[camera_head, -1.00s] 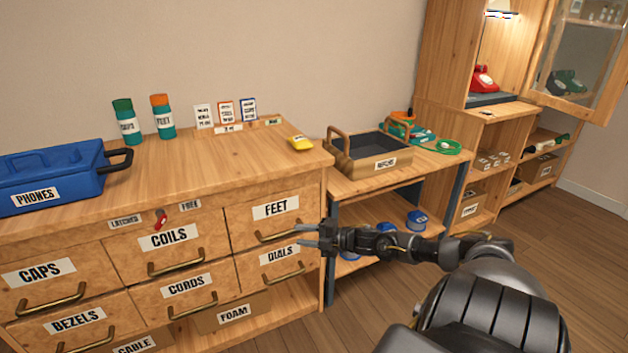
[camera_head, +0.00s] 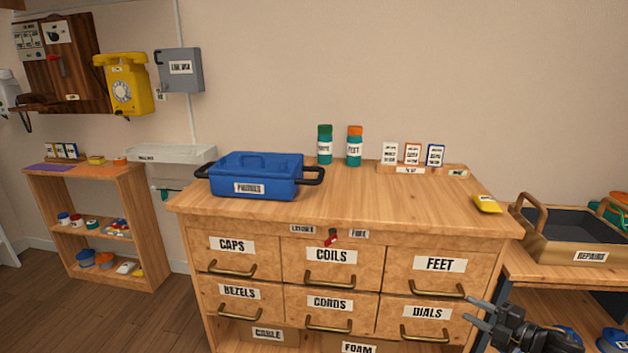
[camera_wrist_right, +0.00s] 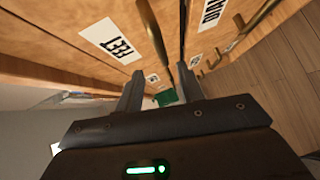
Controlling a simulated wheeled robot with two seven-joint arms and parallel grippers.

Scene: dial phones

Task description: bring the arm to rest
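My right gripper (camera_head: 482,313) shows at the lower right of the head view, in front of the drawer cabinet (camera_head: 300,262) near the DIALS drawer (camera_head: 428,316). Its two fingers are apart with nothing between them. In the right wrist view the fingers (camera_wrist_right: 160,85) are also spread, close to the FEET drawer (camera_wrist_right: 95,60) front and its handle. A small green thing (camera_wrist_right: 166,97) shows beyond them. My left gripper is not in view.
A blue PHONES case (camera_head: 255,180) stands on the cabinet top, with two bottles behind it. A wooden REPAIRS tray (camera_head: 560,250) is on the bench at right. A yellow phone (camera_head: 124,86) hangs on the wall at left. Floor (camera_head: 90,320) is clear at lower left.

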